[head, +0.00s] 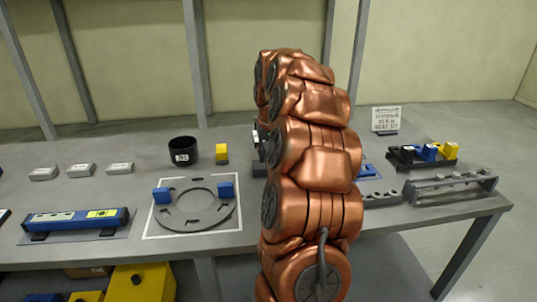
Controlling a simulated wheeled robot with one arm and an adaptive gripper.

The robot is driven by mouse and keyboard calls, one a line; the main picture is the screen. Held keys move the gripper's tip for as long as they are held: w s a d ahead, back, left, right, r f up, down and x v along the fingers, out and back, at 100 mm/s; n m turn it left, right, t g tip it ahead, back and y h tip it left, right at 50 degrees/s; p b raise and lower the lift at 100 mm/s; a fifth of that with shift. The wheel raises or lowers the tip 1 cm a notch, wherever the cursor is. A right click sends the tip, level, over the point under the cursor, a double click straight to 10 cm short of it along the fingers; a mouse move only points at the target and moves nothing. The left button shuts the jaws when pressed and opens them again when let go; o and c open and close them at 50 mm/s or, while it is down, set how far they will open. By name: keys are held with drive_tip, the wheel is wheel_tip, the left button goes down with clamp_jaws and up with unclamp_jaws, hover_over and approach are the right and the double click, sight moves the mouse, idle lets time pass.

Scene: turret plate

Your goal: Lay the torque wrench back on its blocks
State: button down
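I cannot make out the torque wrench for certain; the middle of the table is hidden behind my copper-coloured arm. A small blue piece (368,172) shows just right of the arm, mostly hidden, and I cannot tell what it is. A long blue bar (55,222) with a yellow-green panel, perhaps a level, lies on dark supports (92,232) at the left front. My gripper is not visible; the arm rises upright across the view.
A flat grey ring (185,224) with two blue blocks lies on a white-edged square. A black cup (182,150) and a yellow block (222,153) stand behind. Grey rack (450,188), coloured blocks (437,152) and a sign (386,119) are at right. Yellow bins (143,284) stand below.

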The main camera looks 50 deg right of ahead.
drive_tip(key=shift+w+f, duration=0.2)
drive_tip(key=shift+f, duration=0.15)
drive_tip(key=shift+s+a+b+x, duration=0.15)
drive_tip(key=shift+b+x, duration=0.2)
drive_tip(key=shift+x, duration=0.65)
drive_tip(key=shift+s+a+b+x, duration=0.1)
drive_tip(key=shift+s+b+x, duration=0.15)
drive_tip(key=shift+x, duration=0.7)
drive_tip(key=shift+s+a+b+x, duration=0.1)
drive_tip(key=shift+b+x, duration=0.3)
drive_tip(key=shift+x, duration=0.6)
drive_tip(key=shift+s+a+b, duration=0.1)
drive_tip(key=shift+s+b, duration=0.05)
drive_tip(key=shift+b, duration=0.55)
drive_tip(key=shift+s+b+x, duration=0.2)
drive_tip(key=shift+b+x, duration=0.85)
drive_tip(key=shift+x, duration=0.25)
idle(0.8)
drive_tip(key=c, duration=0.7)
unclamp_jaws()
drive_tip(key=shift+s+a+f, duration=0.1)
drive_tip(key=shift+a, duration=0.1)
